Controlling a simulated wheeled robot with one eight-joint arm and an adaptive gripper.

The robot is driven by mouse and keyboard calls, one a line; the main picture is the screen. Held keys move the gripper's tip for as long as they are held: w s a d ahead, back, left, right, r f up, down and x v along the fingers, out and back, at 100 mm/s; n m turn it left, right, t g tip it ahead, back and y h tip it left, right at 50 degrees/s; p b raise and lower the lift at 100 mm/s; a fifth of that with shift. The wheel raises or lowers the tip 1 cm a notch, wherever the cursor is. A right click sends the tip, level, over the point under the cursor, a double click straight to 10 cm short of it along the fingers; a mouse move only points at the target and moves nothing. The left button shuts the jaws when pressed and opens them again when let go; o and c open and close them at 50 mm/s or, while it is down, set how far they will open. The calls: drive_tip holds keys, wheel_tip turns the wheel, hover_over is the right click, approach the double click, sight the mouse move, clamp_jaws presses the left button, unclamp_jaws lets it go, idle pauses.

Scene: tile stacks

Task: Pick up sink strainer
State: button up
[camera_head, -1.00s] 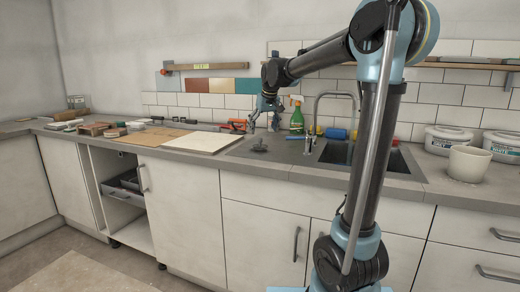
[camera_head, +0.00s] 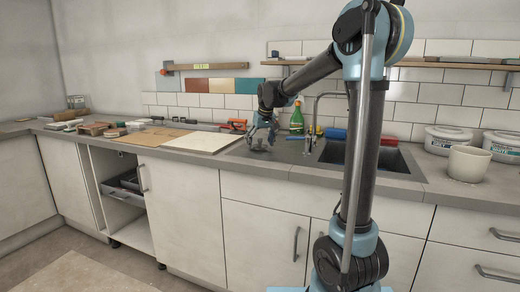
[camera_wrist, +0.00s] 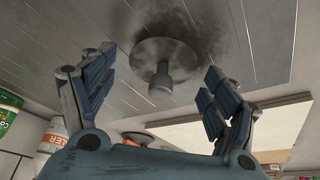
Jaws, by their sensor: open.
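The sink strainer (camera_wrist: 166,62) is a grey metal disc with a short upright knob. In the wrist view it lies on the grey ribbed drainboard (camera_wrist: 90,25), over a dark smudge. My gripper (camera_wrist: 157,78) is open, with one finger on each side of the strainer and clear gaps to both. In the head view my gripper (camera_head: 261,145) is low over the drainboard, left of the sink basin, and it mostly hides the strainer there.
A sink basin (camera_head: 365,157) with a tap (camera_head: 318,100) is to the right. A green spray bottle (camera_head: 297,120) stands behind the drainboard. A pale board (camera_head: 203,142) lies to the left. A white bucket (camera_head: 468,163) stands at the far right.

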drive_tip(key=c, duration=1.2)
drive_tip(key=shift+r, duration=0.1)
wheel_tip(320, 180, up, 10)
drive_tip(key=shift+f, duration=0.2)
drive_tip(key=shift+r, duration=0.15)
